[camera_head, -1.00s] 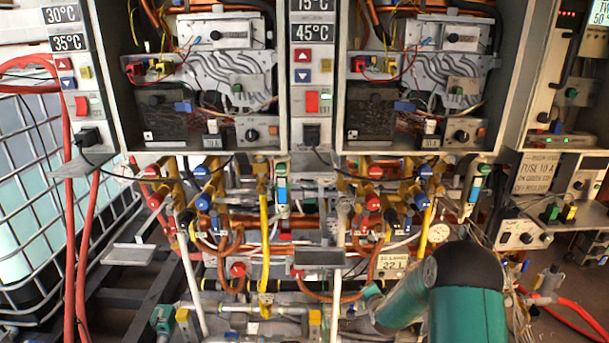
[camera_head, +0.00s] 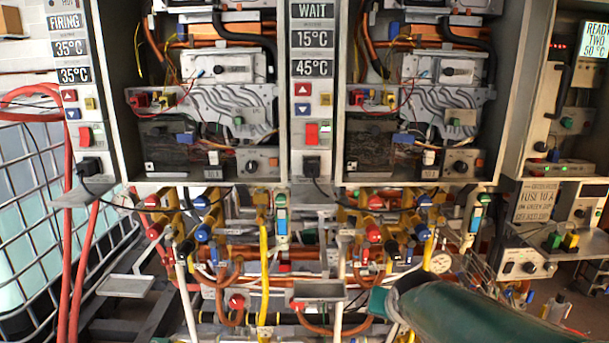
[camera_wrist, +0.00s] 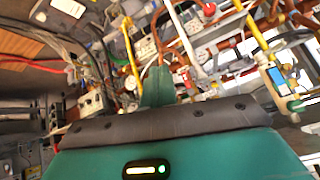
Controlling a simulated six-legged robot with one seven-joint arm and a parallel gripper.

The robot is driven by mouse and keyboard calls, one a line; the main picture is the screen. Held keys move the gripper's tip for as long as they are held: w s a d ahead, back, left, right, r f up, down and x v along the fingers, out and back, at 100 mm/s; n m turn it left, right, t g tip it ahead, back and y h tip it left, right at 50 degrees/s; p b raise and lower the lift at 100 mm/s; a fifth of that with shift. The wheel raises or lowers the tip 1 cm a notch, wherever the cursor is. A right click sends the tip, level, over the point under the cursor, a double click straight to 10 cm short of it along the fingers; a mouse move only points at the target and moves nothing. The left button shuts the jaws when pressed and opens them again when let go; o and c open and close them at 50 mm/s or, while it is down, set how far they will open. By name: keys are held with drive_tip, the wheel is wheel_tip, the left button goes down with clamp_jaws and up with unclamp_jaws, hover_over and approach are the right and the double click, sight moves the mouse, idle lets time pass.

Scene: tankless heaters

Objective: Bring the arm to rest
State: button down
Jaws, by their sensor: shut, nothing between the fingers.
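My gripper shows in the wrist view as a narrow green tip (camera_wrist: 157,85) beyond a dark padded band and a green housing with a small lit indicator. It is shut, with nothing seen held in it. In the head view my green arm comes in from the lower right corner and points left, its teal end (camera_head: 378,301) in front of the lower pipes. The fingers cannot be made out separately there.
Two open heater cabinets (camera_head: 213,186) stand ahead, with coloured valves and pipes below. A pressure gauge (camera_head: 440,262) is close to my arm. A red hose (camera_head: 66,250) hangs at left before a caged tank (camera_head: 20,230). Small trays (camera_head: 125,286) jut out low.

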drive_tip(key=s+a+r+n+g, duration=0.1)
drive_tip(key=s+r+n+g, duration=0.1)
drive_tip(key=s, duration=1.7)
drive_tip(key=shift+s+a+r+n, duration=0.2)
drive_tip(key=shift+r+n, duration=0.3)
drive_tip(key=shift+n, duration=0.3)
